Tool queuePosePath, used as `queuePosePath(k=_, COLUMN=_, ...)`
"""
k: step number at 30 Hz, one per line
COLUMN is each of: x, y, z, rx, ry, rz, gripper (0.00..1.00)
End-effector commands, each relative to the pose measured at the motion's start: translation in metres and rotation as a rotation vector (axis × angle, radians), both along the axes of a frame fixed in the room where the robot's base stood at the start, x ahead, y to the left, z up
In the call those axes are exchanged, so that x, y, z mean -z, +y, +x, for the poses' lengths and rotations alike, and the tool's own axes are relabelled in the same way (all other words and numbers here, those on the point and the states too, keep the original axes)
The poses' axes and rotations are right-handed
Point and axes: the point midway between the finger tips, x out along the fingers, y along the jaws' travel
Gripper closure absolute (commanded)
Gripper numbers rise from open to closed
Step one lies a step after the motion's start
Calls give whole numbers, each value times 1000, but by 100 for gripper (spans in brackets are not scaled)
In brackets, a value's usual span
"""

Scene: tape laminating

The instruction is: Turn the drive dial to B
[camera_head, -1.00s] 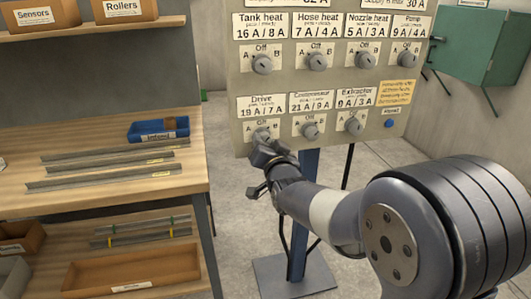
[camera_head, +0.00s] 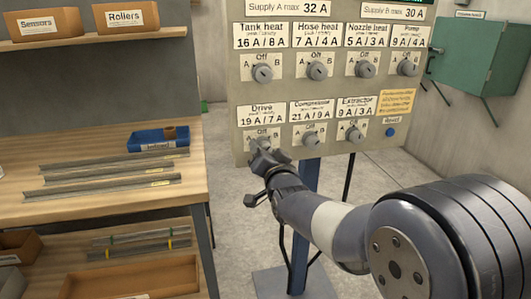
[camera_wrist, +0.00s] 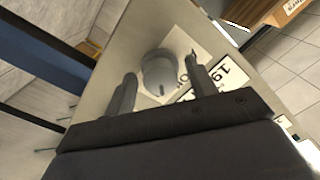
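The Drive dial (camera_head: 263,144) is a grey round knob at the lower left of the control panel (camera_head: 240,85), under the label "Drive 19 A / 7 A". My gripper (camera_head: 266,170) is just below and in front of it, partly covering it. In the wrist view the dial (camera_wrist: 159,72) sits beyond and between the two fingers of my gripper (camera_wrist: 162,88). The fingers are apart, with nothing held between them. I cannot tell whether they touch the dial. The dial's exact pointer direction is too small to tell.
The Compressor dial (camera_head: 310,139) is close to the right of my gripper, with the Extractor dial (camera_head: 354,134) and a blue Reset button (camera_head: 390,132) beyond. A workbench (camera_head: 110,205) with metal strips and a blue bin (camera_head: 158,139) stands at left. A green cabinet (camera_head: 478,55) hangs at right.

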Motion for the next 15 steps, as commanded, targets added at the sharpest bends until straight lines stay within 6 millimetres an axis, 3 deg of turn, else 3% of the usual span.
queuePosePath(k=9, x=0, y=-1, z=-2, rx=0, ry=0, rz=0, gripper=44)
queuePosePath(k=15, x=0, y=-7, z=-24, rx=0, ry=-1, rz=0, gripper=44)
